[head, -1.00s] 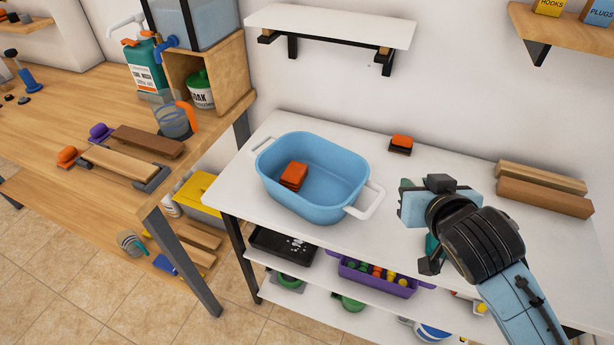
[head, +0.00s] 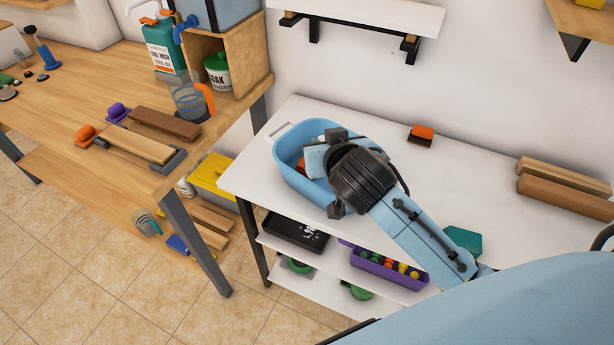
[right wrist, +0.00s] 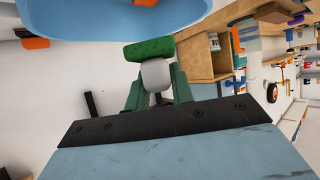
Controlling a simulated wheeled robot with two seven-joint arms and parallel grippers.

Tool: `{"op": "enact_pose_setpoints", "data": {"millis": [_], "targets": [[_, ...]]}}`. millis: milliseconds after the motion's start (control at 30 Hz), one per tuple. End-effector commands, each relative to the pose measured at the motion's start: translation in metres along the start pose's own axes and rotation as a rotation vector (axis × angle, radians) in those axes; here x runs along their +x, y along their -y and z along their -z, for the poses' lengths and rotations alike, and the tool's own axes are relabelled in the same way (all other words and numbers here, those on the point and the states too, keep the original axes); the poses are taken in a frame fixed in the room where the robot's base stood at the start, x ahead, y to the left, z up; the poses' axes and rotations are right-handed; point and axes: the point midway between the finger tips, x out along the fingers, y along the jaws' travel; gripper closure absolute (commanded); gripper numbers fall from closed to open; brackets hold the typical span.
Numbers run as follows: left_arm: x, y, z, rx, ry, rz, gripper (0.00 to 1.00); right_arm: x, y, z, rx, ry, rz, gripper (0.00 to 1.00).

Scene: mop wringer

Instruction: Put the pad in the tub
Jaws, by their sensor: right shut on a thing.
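The tub (head: 290,185) is a light blue basin with white handles, standing on the white table. My right gripper (right wrist: 155,80) is shut on the grey grip of the pad (right wrist: 149,50), which has a rough green face. An orange block (head: 301,165) lies inside the tub. My left gripper is not in view.
An orange-and-black block (head: 421,135) stands at the back of the white table (head: 390,145). A teal block (head: 462,240) lies near its front edge. Wooden bars (head: 565,190) lie at the right. A wall shelf (head: 370,15) hangs above. A wooden bench (head: 80,90) stands left.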

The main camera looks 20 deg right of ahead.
Motion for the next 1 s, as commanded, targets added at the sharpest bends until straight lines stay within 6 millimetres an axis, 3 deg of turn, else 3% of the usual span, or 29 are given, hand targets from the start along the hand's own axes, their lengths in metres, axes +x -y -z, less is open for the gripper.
{"op": "enact_pose_setpoints", "data": {"millis": [100,200,400,567,800,1000], "targets": [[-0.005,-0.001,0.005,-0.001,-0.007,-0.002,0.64,0.027,-0.022,0.004,0.123,0.003,-0.222,0.99],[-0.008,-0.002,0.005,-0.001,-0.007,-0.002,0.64,0.042,-0.038,0.005,0.234,0.003,-0.422,0.99],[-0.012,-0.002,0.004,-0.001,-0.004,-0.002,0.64,0.048,-0.049,0.007,0.389,0.002,-0.709,0.99],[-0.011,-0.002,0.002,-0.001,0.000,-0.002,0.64,0.049,-0.051,0.000,0.431,0.001,-0.799,0.99],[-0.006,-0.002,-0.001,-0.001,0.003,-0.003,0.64,0.070,-0.052,-0.039,0.431,0.001,-0.806,0.99],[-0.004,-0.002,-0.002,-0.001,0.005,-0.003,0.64,0.079,-0.051,-0.056,0.432,0.000,-0.803,0.99]]}}
